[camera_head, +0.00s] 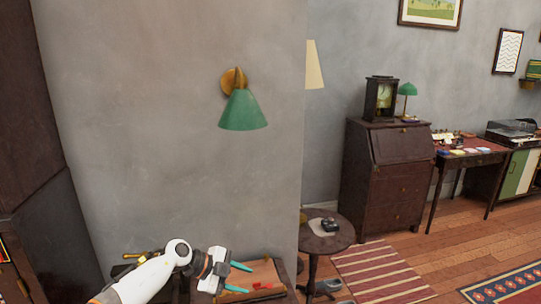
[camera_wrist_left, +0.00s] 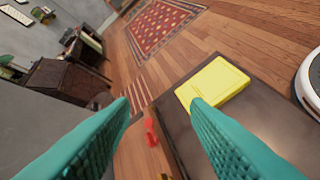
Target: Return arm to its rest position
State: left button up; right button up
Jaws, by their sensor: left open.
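My left arm comes in at the bottom of the head view, and its left gripper (camera_head: 242,277) has two teal fingers. The fingers are spread apart with nothing between them. In the left wrist view the same gripper (camera_wrist_left: 160,102) shows open and empty, over the edge of a dark surface and the floor. A small red object (camera_wrist_left: 151,132) shows below and between the fingers; I cannot tell what it is. My right gripper is in neither view. No teapot can be made out.
A yellow box (camera_wrist_left: 213,86) lies on a dark tabletop (camera_wrist_left: 254,112) beside the right-hand finger in the wrist view. A round side table (camera_head: 327,236) stands right of the gripper. A green wall lamp (camera_head: 243,110) hangs above. Wooden floor (camera_head: 450,250) is open at right.

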pick_arm(q)
jog(key=s+d+r+n+t+h, duration=0.3)
jog(key=s+d+r+n+t, duration=0.2)
jog(key=d+n+t, duration=0.4)
jog(key=s+a+f+n+t+y, duration=0.1)
jog(key=s+a+f+n+y, duration=0.3)
jog(key=s+a+n+y, duration=0.3)
jog(key=s+a+f+n+t+y, duration=0.1)
jog(key=s+a+f+n+y, duration=0.4)
jog(key=a, duration=0.4)
jog(key=s+a+f+g, duration=0.2)
jog(key=s+g, duration=0.2)
jog(key=s, duration=0.4)
jog(key=s+a+f+g+y, duration=0.1)
jog(key=s+a+g, duration=0.15)
jog(key=s, duration=0.65)
jog(key=s+a+f+g, duration=0.15)
jog(key=s+g, duration=0.25)
jog(key=s, duration=0.4)
notch_tip(320, 180, down, 27)
jog(key=s+g, duration=0.1)
jog(key=s+a+f+g, duration=0.1)
jog(key=s+a+f, duration=0.1)
jog(key=s+f, duration=1.3)
jog(key=shift+s+a, duration=0.2)
jog(key=shift+s, duration=0.55)
jog(key=shift+f+g, duration=0.1)
jog(key=shift+g, duration=0.15)
